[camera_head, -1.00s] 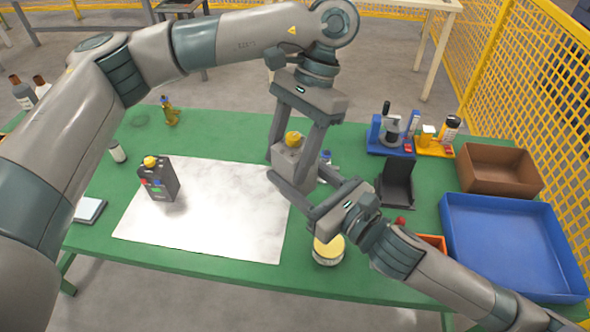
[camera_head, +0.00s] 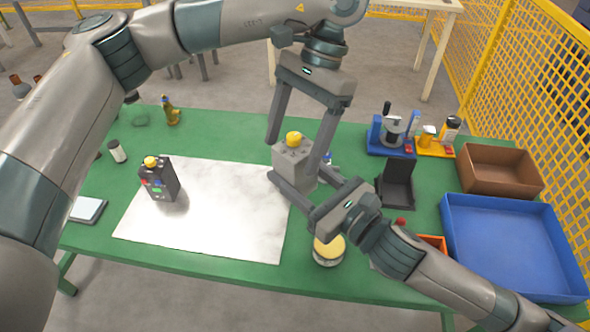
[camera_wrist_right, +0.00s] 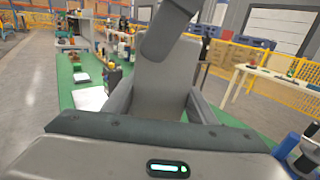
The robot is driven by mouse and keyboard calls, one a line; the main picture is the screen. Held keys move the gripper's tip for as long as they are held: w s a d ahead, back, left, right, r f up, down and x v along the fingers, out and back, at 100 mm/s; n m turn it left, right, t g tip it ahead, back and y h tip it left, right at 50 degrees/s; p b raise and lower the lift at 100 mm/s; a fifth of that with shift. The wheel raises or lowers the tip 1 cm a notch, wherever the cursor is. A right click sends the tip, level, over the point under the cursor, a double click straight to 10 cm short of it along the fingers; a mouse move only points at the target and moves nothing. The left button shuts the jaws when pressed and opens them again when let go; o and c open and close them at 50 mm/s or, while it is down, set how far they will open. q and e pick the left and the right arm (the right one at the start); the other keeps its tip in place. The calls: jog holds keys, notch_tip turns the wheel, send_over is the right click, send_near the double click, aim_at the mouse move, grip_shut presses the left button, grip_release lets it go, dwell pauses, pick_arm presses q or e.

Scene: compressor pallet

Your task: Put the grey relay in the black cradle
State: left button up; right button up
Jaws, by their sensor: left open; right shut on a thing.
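The grey relay (camera_head: 290,161), a block with a yellow knob on top, is held up above the table in the head view. My right gripper (camera_head: 298,174) is shut on its lower part from the lower right. The relay also shows between the right fingers in the right wrist view (camera_wrist_right: 163,92). My left gripper (camera_head: 293,148) is open, pointing down from above, with its fingers on either side of the relay's top. The black cradle (camera_head: 397,186) stands empty on the table, to the right of the relay.
A blue tray (camera_head: 515,292) and a brown box (camera_head: 500,184) are at the right. A blue fixture (camera_head: 390,150) stands behind the cradle. A round yellow-topped tin (camera_head: 328,250) is near the front. A black device (camera_head: 158,180) stands on the pale sheet (camera_head: 215,225), which is otherwise clear.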

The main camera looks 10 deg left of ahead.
pick_arm(q)
jog(key=v, duration=0.9)
